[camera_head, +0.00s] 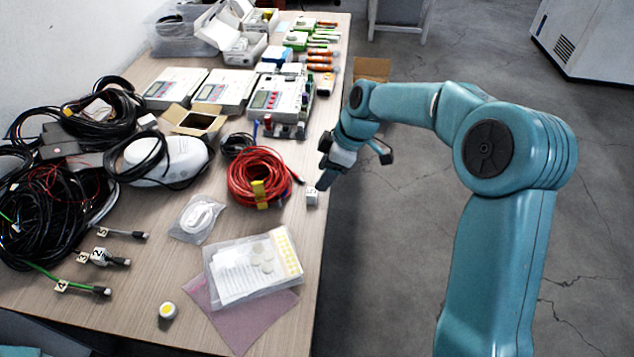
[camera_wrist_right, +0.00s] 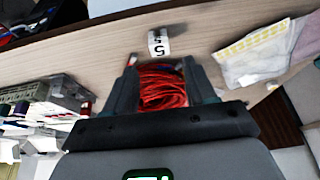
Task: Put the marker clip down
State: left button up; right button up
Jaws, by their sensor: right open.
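The marker clip (camera_head: 311,197) is a small white block at the table's right edge, just right of the red cable coil. In the right wrist view the clip (camera_wrist_right: 158,42) shows a black 5 on its faces and rests on the wood, beyond the fingertips. My right gripper (camera_head: 324,171) hangs over the table edge, close to the clip. Its two fingers (camera_wrist_right: 160,66) are spread, with the red cable coil (camera_wrist_right: 163,88) seen between them and nothing gripped. Whether a finger touches the clip is unclear. My left gripper is out of view.
The red coil (camera_head: 262,178) lies left of the clip. A bagged sheet (camera_head: 235,275) lies in front. Numbered clips (camera_head: 98,256) sit on cables at the left. Meters (camera_head: 280,98) stand behind. The table ends just right of the clip, with floor beyond.

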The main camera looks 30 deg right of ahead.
jog(key=v, duration=0.5)
jog(key=shift+d+r, duration=0.1)
jog(key=shift+r, duration=0.15)
jog(key=shift+s+f, duration=0.1)
